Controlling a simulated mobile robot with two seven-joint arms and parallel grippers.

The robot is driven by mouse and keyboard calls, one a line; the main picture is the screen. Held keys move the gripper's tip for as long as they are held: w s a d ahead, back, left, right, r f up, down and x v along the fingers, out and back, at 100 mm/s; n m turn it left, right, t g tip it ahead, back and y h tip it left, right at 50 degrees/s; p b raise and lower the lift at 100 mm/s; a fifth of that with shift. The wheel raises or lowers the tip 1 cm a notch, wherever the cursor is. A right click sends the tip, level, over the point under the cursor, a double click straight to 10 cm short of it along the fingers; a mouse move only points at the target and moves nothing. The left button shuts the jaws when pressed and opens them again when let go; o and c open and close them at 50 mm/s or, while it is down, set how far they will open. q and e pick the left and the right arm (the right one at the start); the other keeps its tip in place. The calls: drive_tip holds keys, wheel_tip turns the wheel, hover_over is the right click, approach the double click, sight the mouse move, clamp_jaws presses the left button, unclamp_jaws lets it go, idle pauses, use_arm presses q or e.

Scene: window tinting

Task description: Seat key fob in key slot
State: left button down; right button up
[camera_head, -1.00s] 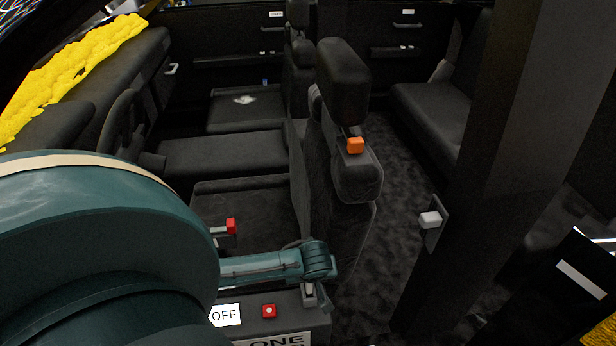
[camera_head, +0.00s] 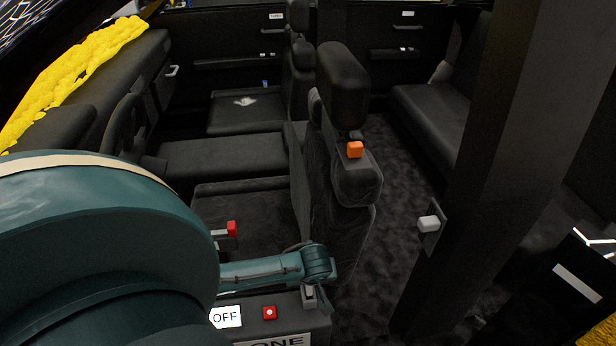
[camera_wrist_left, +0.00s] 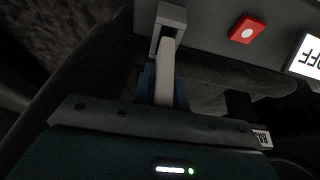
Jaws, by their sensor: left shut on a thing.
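My left gripper (camera_wrist_left: 165,86) is shut on a pale grey handle (camera_wrist_left: 167,51), which fits into a grey bracket on the dark door panel in the left wrist view. The bracket (camera_head: 309,294) also shows in the head view, just below the end of my teal left arm. The gripper's fingers are mostly hidden there. I cannot pick out the key fob or the key slot for sure. A red piece on a grey stem (camera_head: 231,228) stands by the near seat, but I cannot tell what it is. My right gripper is not in view.
A red block with a white button (camera_head: 269,312) and an OFF label (camera_head: 226,317) sit on the door panel. The seat (camera_head: 345,175) carries an orange block (camera_head: 355,150). A dark pillar (camera_head: 500,170) with a white knob (camera_head: 429,223) stands right. A steering wheel (camera_head: 124,115) is left.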

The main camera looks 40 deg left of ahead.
use_arm(q)
drive_tip(key=shift+f+b, duration=0.7)
drive_tip(key=shift+f, duration=0.6)
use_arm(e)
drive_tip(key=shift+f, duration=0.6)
use_arm(q)
drive_tip(key=c, duration=1.3)
unclamp_jaws()
drive_tip(key=shift+s+d+r, duration=0.1)
drive_tip(key=shift+r, duration=0.25)
drive_tip(key=p+v, duration=0.3)
drive_tip(key=v, duration=0.9)
drive_tip(key=shift+s+r, duration=0.1)
drive_tip(key=shift+r, duration=0.1)
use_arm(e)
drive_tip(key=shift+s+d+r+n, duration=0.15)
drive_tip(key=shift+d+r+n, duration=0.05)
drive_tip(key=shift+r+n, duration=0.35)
